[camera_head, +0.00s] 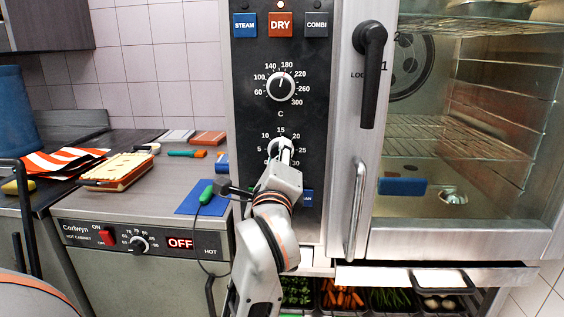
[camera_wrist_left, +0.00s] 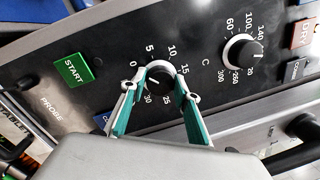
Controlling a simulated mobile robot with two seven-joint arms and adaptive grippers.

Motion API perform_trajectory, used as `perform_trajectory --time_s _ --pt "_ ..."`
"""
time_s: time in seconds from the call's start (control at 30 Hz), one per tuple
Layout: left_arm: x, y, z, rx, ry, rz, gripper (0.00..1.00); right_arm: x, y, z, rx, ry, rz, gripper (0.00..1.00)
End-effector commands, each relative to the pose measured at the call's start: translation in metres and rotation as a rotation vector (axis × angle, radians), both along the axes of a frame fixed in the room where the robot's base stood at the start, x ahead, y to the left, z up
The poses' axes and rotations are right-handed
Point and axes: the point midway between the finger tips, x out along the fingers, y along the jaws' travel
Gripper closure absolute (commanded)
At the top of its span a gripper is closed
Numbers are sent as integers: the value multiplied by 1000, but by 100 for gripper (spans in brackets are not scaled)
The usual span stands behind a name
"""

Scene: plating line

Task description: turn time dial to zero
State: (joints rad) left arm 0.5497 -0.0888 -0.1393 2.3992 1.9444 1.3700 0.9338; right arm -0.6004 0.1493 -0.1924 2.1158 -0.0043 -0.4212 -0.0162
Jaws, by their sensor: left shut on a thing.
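The time dial (camera_head: 279,148) is the lower knob on the oven's black control panel, with a scale from 0 to 30. It is partly hidden by my left gripper (camera_head: 284,148) in the head view. In the left wrist view the dial (camera_wrist_left: 160,79) sits between the two green-padded fingers of my left gripper (camera_wrist_left: 161,84), which are shut on its sides. My right gripper is in neither view.
The temperature dial (camera_head: 280,87) is above the time dial. The oven's black door handle (camera_head: 370,75) stands out at the right. A green START button (camera_wrist_left: 72,69) is on the panel. A hot cabinet (camera_head: 140,242) with a cluttered top stands at the left.

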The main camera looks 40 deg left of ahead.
Motion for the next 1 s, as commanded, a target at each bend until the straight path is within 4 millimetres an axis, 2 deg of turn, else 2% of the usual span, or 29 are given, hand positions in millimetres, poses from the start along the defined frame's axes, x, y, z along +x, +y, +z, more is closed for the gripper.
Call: perform_trajectory --time_s 0.2,0.63,0.67,0.7,1.0 --pt "0 0 -1 -38 -23 1 91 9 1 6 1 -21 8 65" --pt "0 0 1 -44 -29 1 91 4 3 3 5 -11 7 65" --pt "0 0 1 -44 -29 1 64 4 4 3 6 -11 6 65" --pt "0 0 1 -43 -28 1 54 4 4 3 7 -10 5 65" --pt "0 0 0 -42 -27 0 52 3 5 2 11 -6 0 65"
